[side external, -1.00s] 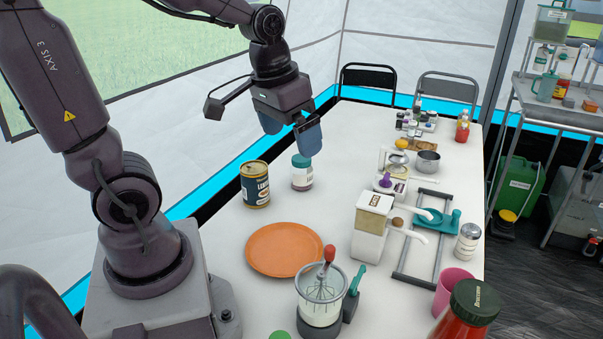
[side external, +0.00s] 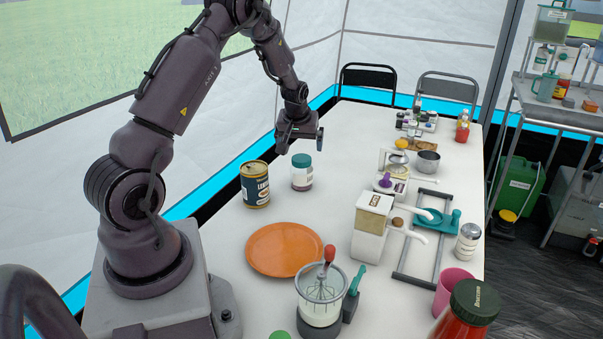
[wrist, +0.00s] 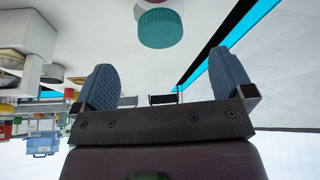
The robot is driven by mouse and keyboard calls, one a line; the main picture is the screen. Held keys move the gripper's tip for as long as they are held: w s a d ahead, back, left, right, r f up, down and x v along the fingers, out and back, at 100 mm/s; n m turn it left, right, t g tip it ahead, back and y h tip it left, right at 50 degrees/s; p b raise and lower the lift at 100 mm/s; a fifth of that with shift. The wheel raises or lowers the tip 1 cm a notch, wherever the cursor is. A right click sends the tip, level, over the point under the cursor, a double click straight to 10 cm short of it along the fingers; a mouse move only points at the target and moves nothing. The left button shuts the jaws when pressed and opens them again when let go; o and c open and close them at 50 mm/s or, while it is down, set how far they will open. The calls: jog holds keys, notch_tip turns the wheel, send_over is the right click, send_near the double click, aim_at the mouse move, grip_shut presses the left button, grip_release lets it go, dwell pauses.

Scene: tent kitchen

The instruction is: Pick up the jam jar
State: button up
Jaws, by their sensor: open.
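The jam jar seems to be the small clear jar with a teal lid (side external: 302,171), standing upright on the white table to the right of a labelled can. In the wrist view its teal lid (wrist: 160,29) shows at the top centre, beyond the fingertips and apart from them. My gripper (side external: 301,144) is behind and above the jar in the side view. In the wrist view my gripper (wrist: 165,75) is open, with two blue ribbed fingers wide apart and nothing between them. The jar's contents are hard to make out.
The tall can (side external: 256,184) stands close to the jar's left. An orange plate (side external: 284,250) lies nearer the camera. A cream box-shaped container (side external: 372,226), a metal pot (side external: 428,161) and a rack (side external: 413,252) fill the right side. The table around the jar's right is clear.

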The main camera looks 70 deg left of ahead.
aim_at(302, 159)
jog(key=x, duration=0.9)
jog(key=shift+s+d+f, duration=0.1)
jog(key=shift+f, duration=0.25)
jog(key=c, duration=1.2)
jog(key=shift+r, duration=0.1)
jog(key=shift+c, duration=0.2)
